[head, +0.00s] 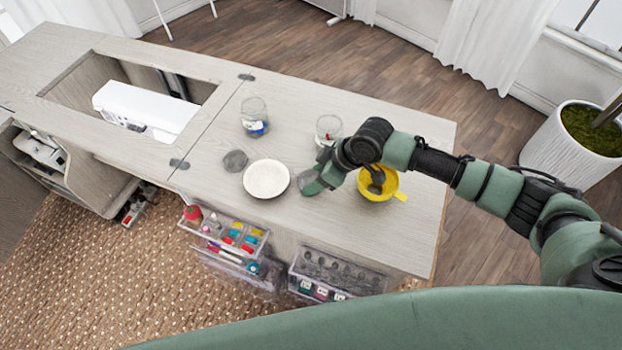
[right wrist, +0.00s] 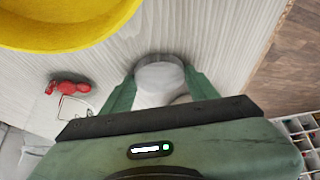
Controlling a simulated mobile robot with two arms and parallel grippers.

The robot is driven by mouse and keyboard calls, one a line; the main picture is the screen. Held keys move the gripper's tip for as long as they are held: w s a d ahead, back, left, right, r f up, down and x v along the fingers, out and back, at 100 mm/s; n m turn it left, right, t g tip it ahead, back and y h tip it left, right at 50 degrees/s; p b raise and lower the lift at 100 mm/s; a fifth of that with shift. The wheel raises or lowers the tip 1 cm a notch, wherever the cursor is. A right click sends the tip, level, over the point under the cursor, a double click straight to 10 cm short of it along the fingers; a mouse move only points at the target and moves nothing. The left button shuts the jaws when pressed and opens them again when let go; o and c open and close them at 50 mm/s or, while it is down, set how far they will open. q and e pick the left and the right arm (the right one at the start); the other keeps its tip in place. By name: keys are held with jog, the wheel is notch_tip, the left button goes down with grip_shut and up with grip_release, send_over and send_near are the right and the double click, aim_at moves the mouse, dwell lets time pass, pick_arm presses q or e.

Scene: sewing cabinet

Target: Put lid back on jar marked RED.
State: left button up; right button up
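A clear jar with red contents (head: 328,130) stands toward the back of the table, partly behind my right arm; red items (right wrist: 68,88) show on that side in the right wrist view. A second clear jar (head: 255,118) holds blue items. A grey round lid (head: 235,161) lies flat left of a white plate. Another grey lid (head: 307,182) is right of the plate, at my right gripper (head: 318,180). In the right wrist view a pale round piece with a grey rim (right wrist: 160,75) sits between the spread fingers (right wrist: 161,85); finger contact is unclear. No RED marking is readable. My left gripper is out of view.
The white plate (head: 267,179) lies left of my right gripper. A yellow bowl (head: 378,191) with dark contents is under my right forearm. Clear organizers (head: 225,240) hang at the front edge. A white sewing machine (head: 145,112) sits in the left recess. The table's left-middle area is clear.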

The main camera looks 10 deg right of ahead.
jog(key=c, duration=0.4)
jog(key=shift+o, duration=0.2)
notch_tip(320, 180, up, 20)
jog(key=shift+b, duration=0.45)
